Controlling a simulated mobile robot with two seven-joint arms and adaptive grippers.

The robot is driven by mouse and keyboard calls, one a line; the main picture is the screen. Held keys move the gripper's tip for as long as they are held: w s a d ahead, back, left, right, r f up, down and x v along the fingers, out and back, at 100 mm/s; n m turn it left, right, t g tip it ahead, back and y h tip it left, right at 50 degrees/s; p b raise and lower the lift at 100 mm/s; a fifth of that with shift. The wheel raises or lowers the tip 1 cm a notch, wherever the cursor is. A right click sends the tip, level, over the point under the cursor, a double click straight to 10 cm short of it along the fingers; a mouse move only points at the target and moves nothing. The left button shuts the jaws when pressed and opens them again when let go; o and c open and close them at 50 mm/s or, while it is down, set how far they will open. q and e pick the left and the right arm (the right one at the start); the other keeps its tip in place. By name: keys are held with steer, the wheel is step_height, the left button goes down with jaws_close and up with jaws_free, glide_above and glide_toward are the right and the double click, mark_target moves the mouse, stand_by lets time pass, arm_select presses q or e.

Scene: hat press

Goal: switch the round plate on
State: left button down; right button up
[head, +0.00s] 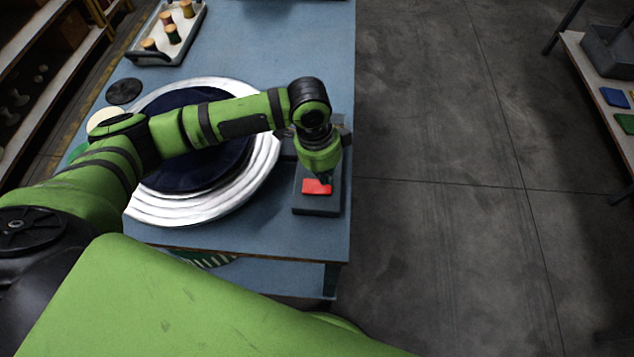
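The round plate (150,208) is a broad white, ringed disc with a dark blue centre on the blue table. My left arm reaches across it and hides part of it. A dark box with a red button (317,187) sits right of the plate near the table's right edge. My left gripper (325,180) points down at the red button, right above or touching it; I cannot tell which. Its fingers are small and mostly hidden by the wrist, so I cannot tell whether they are open. My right gripper is not in view.
The blue table (290,45) ends at right, with open floor (440,230) beyond. A tray (185,45) of thread spools stands at the back left. A black disc (124,91) lies left of the plate. Shelves stand at both sides.

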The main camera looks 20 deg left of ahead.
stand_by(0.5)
arm_select(q)
steer(key=shift+f+b, duration=0.4)
steer(key=shift+f, duration=0.7)
stand_by(0.3)
step_height(320, 180, up, 7)
steer(key=p, duration=0.8)
stand_by(0.3)
steer(key=shift+s+f, duration=0.1)
stand_by(0.4)
